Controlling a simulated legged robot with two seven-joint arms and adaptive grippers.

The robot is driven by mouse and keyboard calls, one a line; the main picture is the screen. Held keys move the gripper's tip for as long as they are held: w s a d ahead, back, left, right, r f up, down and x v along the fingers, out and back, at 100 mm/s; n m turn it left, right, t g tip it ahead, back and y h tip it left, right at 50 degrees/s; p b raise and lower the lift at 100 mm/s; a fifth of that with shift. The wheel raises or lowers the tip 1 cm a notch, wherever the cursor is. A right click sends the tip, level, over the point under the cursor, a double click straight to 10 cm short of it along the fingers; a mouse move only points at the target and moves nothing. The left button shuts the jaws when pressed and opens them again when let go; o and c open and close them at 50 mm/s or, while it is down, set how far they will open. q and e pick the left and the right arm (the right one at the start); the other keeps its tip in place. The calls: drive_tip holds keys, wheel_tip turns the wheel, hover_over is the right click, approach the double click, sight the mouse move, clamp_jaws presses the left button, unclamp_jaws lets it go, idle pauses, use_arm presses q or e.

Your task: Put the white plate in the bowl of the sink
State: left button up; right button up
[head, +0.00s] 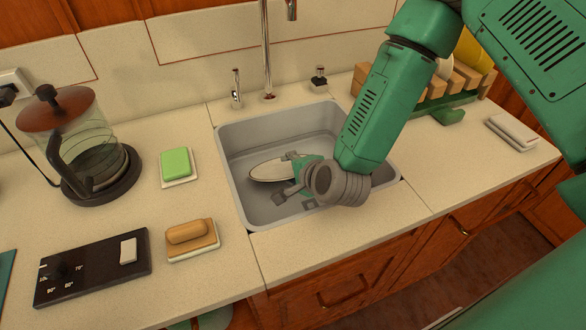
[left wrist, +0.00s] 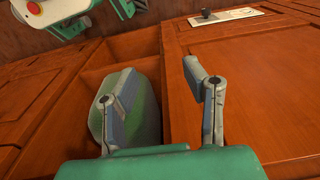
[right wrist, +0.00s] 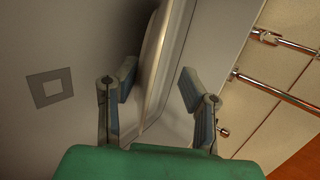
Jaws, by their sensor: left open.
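The white plate (head: 268,171) is inside the bowl of the grey sink (head: 245,142), seen at a slant, with part of it hidden by my right gripper (head: 283,175). In the right wrist view, the plate's edge (right wrist: 157,50) runs between the spread fingers of my right gripper (right wrist: 157,82), close to the left finger. There is a clear gap on the other side, so the gripper is open around the edge. Whether the plate rests on the sink floor is hard to tell. My left gripper (left wrist: 150,82) is open and empty, low in front of the wooden cabinets.
A tall faucet (head: 266,50) stands behind the sink.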

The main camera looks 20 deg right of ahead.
drive_tip(key=p+v, duration=0.2)
drive_tip(key=v, duration=1)
